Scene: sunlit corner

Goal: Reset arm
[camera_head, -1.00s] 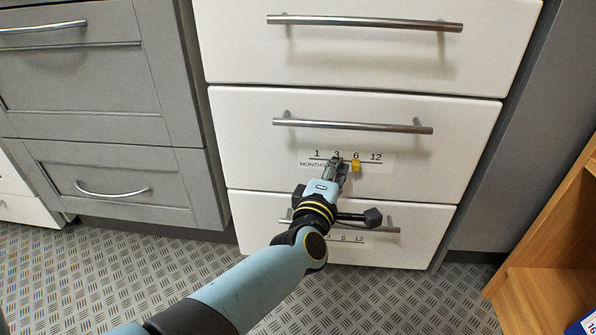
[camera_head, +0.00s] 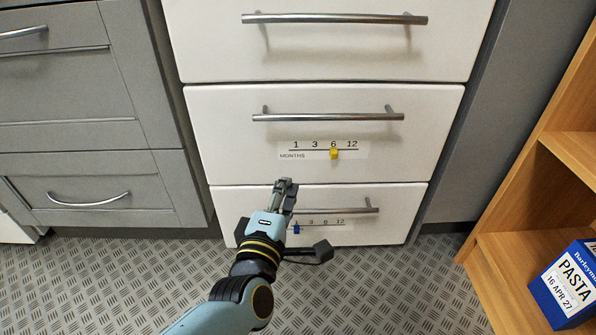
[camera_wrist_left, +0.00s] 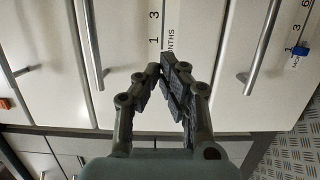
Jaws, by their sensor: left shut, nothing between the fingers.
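My left gripper (camera_head: 286,190) is shut and empty. In the head view it is in front of the bottom white drawer, below the months scale (camera_head: 322,150) of the middle drawer and apart from it. A yellow slider (camera_head: 334,154) sits under the 6 on that scale. A blue slider (camera_head: 296,229) sits near the left end of the lower scale, partly behind the gripper. In the left wrist view the fingertips (camera_wrist_left: 165,70) meet in front of white drawer fronts, and the blue slider (camera_wrist_left: 300,50) shows at the right. My right gripper is out of view.
The white drawers have bar handles (camera_head: 328,116). Grey cabinets (camera_head: 85,120) stand at the left. A wooden shelf (camera_head: 570,150) at the right holds a blue pasta box (camera_head: 568,285). The patterned metal floor (camera_head: 390,290) is open in front.

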